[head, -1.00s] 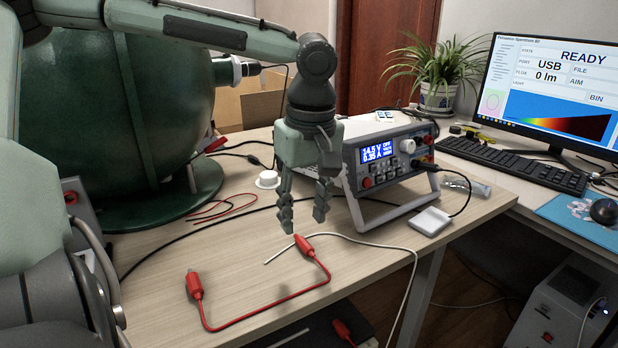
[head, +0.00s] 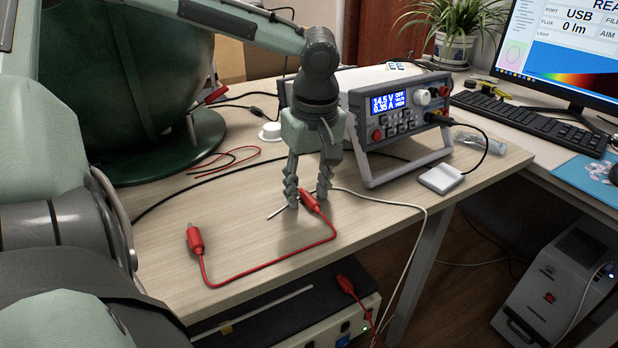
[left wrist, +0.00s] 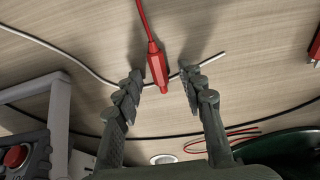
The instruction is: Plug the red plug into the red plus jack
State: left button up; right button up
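A red plug (head: 308,199) lies on the wooden table at one end of a red lead. It also shows in the left wrist view (left wrist: 157,68). My left gripper (head: 307,200) points down with its fingers open on either side of this plug. In the left wrist view the gripper (left wrist: 160,80) has a gap on both sides of the plug. A second red plug (head: 195,240) is at the lead's other end. My right gripper is not in view.
The power supply (head: 410,118) stands right of the gripper on a tilted stand. A thin white cable (head: 385,203) passes by the plug. A green sphere (head: 120,90) stands at the back left. A white pad (head: 441,179) lies near the table's right edge.

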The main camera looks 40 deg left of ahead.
aim_at(307, 193)
pick_arm(q)
jog(key=shift+c, duration=0.5)
grip_shut()
jog(key=shift+r, duration=0.1)
jog(key=shift+r+p, duration=1.65)
jog(key=shift+p, duration=0.2)
